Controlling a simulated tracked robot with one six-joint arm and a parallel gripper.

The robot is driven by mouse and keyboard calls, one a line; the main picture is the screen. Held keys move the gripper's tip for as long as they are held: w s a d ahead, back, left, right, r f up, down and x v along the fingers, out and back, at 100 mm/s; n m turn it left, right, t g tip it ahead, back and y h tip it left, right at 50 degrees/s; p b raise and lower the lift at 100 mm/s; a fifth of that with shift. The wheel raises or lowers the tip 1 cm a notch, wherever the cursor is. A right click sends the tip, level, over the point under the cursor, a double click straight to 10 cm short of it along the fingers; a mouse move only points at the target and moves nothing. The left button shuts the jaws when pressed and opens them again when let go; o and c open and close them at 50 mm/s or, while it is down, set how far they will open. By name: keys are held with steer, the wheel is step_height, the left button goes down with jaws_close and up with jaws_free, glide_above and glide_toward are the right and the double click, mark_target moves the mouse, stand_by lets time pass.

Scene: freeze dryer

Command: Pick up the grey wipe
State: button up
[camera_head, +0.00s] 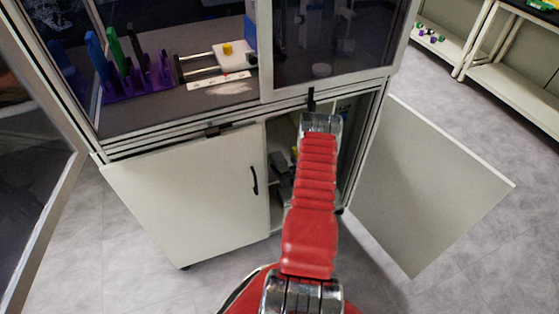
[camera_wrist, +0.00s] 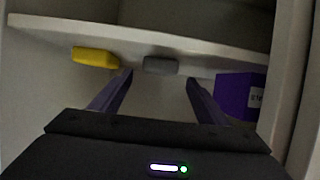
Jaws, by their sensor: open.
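Nothing is between the fingertips. In the head view my red arm reaches into the open right side of the lower cabinet, and the gripper is hidden there.
A yellow block (camera_wrist: 95,57) lies left of the wipe, and a purple box (camera_wrist: 240,96) with a white label stands right. The cabinet door (camera_head: 430,185) is swung open to the right; the left door (camera_head: 190,195) is shut. Cabinet walls are close on both sides.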

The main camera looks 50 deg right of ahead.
mark_target(280, 161)
steer(key=shift+x, duration=2.6)
steer(key=shift+s+d, duration=0.1)
steer(key=shift+c, duration=0.5)
steer(key=c, duration=1)
steer(key=shift+r, duration=5)
